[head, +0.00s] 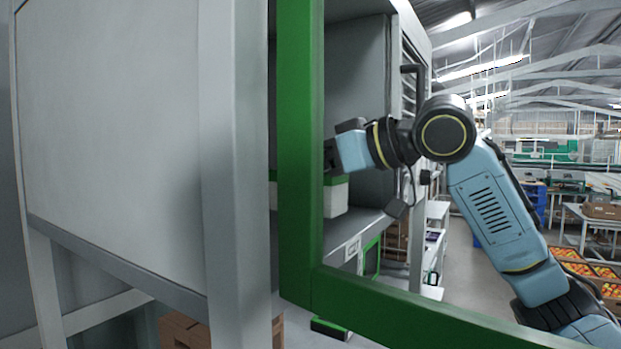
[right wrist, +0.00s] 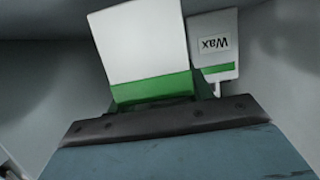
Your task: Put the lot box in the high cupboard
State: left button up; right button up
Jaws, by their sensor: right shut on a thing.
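The high cupboard (head: 360,60) is grey and stands open in the head view. My right gripper (head: 332,168) is inside it, shut on the lot box (head: 335,198), a white box with a green band. The box is low in the compartment, close to the cupboard floor; I cannot tell whether it touches. In the right wrist view the box (right wrist: 140,45) stands just beyond the dark gripper edge (right wrist: 160,122). A second white box (right wrist: 222,50) labelled "Wax" is beside it. The green frame hides part of the cupboard's inside. My left gripper is not in view.
A green frame (head: 300,130) crosses the foreground, with a lower bar (head: 420,315) running right in front of my right arm. A large grey panel (head: 110,110) fills the left. Cardboard boxes (head: 185,330) are below. Tomato crates (head: 590,270) are at the far right.

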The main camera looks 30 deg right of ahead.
jog(key=shift+d+f, duration=0.1)
jog(key=shift+f, duration=0.7)
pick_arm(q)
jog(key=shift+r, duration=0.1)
pick_arm(e)
jog(key=o, duration=1.1)
jog(key=shift+s, duration=0.2)
pick_arm(q)
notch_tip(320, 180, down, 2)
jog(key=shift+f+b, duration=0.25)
jog(key=shift+b, duration=1)
pick_arm(e)
jog(key=v, duration=1.1)
jog(key=shift+s+d+r, duration=0.2)
jog(key=shift+s+d, duration=0.05)
jog(key=shift+s, duration=0.05)
jog(key=shift+w, duration=0.1)
